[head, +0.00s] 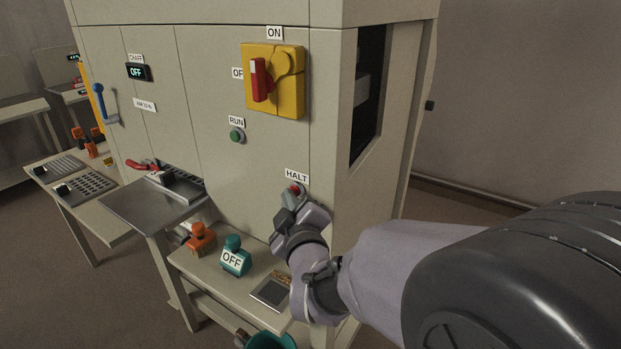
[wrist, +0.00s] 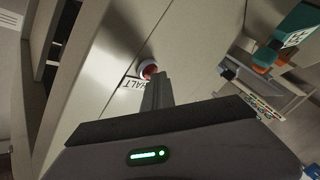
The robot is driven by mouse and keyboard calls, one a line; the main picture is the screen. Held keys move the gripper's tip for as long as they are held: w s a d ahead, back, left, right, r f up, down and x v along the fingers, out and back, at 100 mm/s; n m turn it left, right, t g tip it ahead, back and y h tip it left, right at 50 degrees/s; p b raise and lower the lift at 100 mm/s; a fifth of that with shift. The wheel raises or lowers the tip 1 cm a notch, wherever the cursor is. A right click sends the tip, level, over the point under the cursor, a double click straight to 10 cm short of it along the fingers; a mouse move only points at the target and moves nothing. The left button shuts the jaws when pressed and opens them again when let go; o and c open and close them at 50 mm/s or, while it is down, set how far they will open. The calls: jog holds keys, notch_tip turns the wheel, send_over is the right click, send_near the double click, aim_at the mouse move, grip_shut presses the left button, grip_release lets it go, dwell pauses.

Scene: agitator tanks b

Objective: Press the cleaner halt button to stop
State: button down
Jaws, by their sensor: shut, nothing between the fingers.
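The halt button (head: 294,188) is a red cap on the beige cabinet's front panel, just under a white HALT label (head: 297,176). In the wrist view the red button (wrist: 149,70) sits in a pale ring, with the label (wrist: 131,83) beside it, partly hidden. My gripper (head: 289,196) is shut and empty. Its fingertips are right at the button and cover part of it; in the wrist view the shut fingers (wrist: 153,80) overlap the button's lower edge. I cannot tell whether they touch it or whether it is pushed in.
Above are a green RUN button (head: 237,136) and a yellow switch plate (head: 288,98) with a red handle. A shelf below holds a teal OFF-tagged block (head: 236,258) and an orange block (head: 200,239). The cabinet's open side (head: 369,90) is to the right.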

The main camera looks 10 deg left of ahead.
jog(key=shift+s+a+b, duration=0.3)
jog(key=shift+s+b, duration=0.15)
jog(key=shift+s, duration=0.3)
jog(key=s, duration=0.1)
jog(key=s+a+b, duration=0.1)
jog(key=s, duration=0.1)
jog(key=s+a, duration=0.1)
jog(key=shift+s, duration=0.3)
jog(key=s+d+f+m+g+h, duration=0.1)
jog(key=s+d+m+g+h, duration=0.2)
jog(key=d+m, duration=0.5)
jog(key=s+d+f+m+g, duration=0.1)
jog(key=s+d+m+g, duration=0.3)
jog(key=d, duration=0.7)
jog(key=s+d+f+m+g+h, duration=0.1)
jog(key=s+d+f+m, duration=0.1)
jog(key=s, duration=0.5)
jog(key=s+d+f+m+g, duration=0.2)
jog(key=s+d+m, duration=0.2)
jog(key=s+d, duration=0.2)
jog(key=shift+s+f+m+h, duration=0.15)
jog(key=shift+s+m+h, duration=0.25)
jog(key=shift+s, duration=0.8)
